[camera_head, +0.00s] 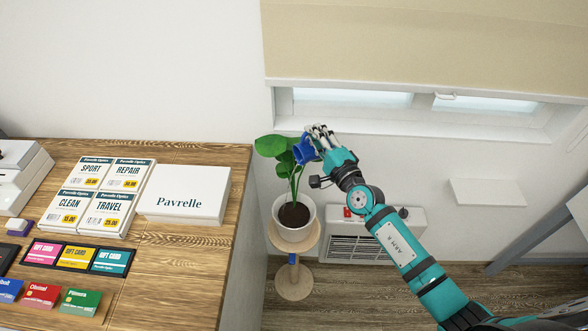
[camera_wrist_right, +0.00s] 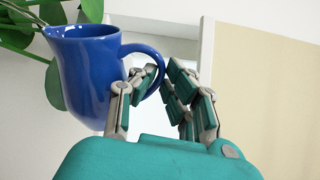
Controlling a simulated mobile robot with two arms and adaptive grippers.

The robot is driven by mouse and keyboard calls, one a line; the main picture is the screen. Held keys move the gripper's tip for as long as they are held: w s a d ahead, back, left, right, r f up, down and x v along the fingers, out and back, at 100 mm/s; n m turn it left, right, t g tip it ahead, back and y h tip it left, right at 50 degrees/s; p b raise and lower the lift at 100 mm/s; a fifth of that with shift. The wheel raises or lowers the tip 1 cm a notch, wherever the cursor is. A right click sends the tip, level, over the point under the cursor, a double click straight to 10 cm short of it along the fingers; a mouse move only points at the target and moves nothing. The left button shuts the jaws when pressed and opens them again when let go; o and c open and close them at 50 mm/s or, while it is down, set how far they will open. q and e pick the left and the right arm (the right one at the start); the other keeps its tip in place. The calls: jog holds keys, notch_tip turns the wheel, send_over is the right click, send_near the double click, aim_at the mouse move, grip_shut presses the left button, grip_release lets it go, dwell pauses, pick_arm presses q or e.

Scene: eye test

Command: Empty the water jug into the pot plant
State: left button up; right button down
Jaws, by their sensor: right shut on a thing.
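The water jug (camera_head: 304,151) is small and blue, held at the plant's upper right in the head view. In the right wrist view the jug (camera_wrist_right: 88,75) fills the left side, with its handle toward the gripper. My right gripper (camera_head: 322,140) is shut on the jug's handle; its fingers (camera_wrist_right: 165,98) also show in the wrist view. The pot plant (camera_head: 294,214) has green leaves, dark soil and a white pot on a round wooden stand. The jug is above the pot, among the leaves. Whether water flows cannot be seen. My left gripper is not in view.
A wooden counter (camera_head: 190,265) at the left bears price cards (camera_head: 97,197), a white Pavrelle box (camera_head: 183,195) and gift cards (camera_head: 77,255). A white heater (camera_head: 362,240) stands behind my right arm. A window sill (camera_head: 400,140) and a beige blind (camera_head: 420,45) are above.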

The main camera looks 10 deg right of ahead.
jog(key=shift+s+a+r+n+p, duration=0.2)
jog(key=shift+a+n+p, duration=0.2)
jog(key=shift+a+n, duration=0.15)
